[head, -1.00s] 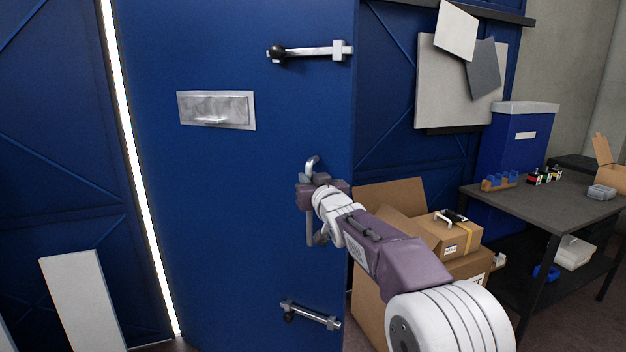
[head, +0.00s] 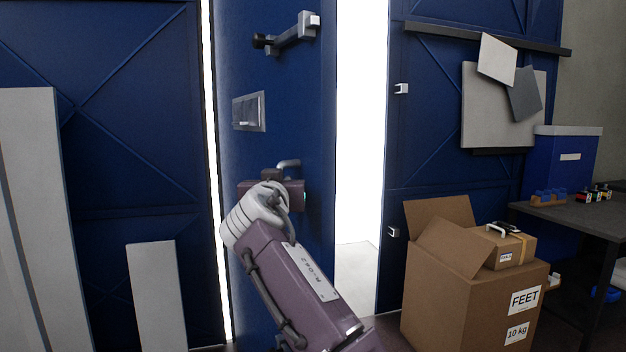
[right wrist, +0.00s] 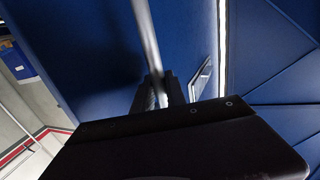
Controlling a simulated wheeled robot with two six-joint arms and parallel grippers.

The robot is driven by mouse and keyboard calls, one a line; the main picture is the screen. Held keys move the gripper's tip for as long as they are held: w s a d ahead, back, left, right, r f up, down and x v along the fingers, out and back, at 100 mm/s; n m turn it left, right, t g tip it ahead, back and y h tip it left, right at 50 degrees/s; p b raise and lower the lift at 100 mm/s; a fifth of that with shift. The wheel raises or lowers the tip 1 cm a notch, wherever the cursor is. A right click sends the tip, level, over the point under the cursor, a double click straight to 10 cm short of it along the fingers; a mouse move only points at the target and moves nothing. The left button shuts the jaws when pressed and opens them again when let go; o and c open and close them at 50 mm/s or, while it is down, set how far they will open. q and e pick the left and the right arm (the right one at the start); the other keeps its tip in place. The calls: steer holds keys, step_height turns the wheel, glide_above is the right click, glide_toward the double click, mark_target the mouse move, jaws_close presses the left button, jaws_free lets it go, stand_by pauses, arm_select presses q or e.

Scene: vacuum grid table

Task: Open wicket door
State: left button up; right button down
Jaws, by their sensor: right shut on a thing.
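The blue wicket door (head: 300,110) stands ajar in the head view, turned toward me on its left side, with a bright gap (head: 360,130) at its right edge. A metal pull handle (head: 289,164) sits at mid height on the door. My right gripper (head: 277,178) is at the handle, and its fingers are mostly hidden by the wrist. In the right wrist view the silver handle bar (right wrist: 146,40) runs down between the dark fingertips (right wrist: 158,92), which are shut on it. My left gripper is not in view.
A latch bar (head: 290,35) is on the door's upper part and a metal letter plate (head: 249,111) below it. An open cardboard box (head: 430,290) stands right of the opening. White boards (head: 157,300) lean at left. A dark table (head: 585,218) is at far right.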

steer(key=shift+m+h, duration=0.4)
steer(key=a, duration=0.1)
steer(key=s+a, duration=0.1)
steer(key=a, duration=0.1)
steer(key=a+p, duration=0.1)
steer(key=shift+s+a+f, duration=0.15)
steer(key=shift+s+f, duration=0.15)
steer(key=shift+f, duration=0.1)
steer(key=c, duration=1.4)
jaws_free()
steer(key=shift+o, duration=0.2)
steer(key=shift+s+r, duration=0.1)
steer(key=shift+r, duration=0.05)
steer(key=s+b, duration=0.4)
steer(key=s, duration=0.5)
steer(key=shift+a, duration=0.4)
